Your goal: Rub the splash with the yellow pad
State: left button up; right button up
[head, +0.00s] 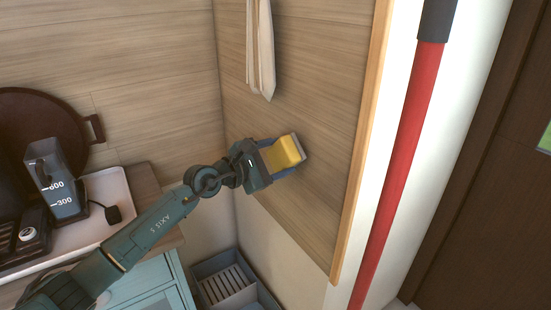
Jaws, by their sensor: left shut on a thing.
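The yellow pad (285,153) is a small block with a pale face on its right side. My left gripper (275,157) is shut on it and holds it close to the wood-panelled wall (320,75). The pad's pale face is turned toward the wall, but I cannot tell whether it touches. I see no splash on the panelling; it may be hidden behind the pad and gripper. My right gripper is not in view.
A cream cloth (260,45) hangs above the pad. A red pole (405,150) stands at the right, past the panel's wooden edge. A white tray (122,205) with a measuring container (62,190) is at the left. A grey crate (225,283) sits below.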

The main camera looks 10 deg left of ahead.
aim_at(288, 165)
pick_arm(q)
jog(key=shift+w+d, duration=0.5)
jog(key=shift+d, duration=0.05)
jog(key=shift+s+d+r+p, duration=0.1)
jog(key=shift+s+r+p, duration=0.05)
jog(key=shift+p, duration=0.15)
jog(key=shift+s+d+r+p, duration=0.1)
jog(key=shift+s+d+p, duration=0.3)
jog(key=shift+p, duration=0.45)
jog(key=shift+s+d+p, duration=0.55)
jog(key=shift+s+p, duration=0.1)
jog(key=shift+p, duration=0.5)
jog(key=shift+s+d+f+p, duration=0.2)
jog(key=shift+s+d+p, duration=0.1)
jog(key=shift+p, duration=0.05)
jog(key=shift+w+d, duration=0.1)
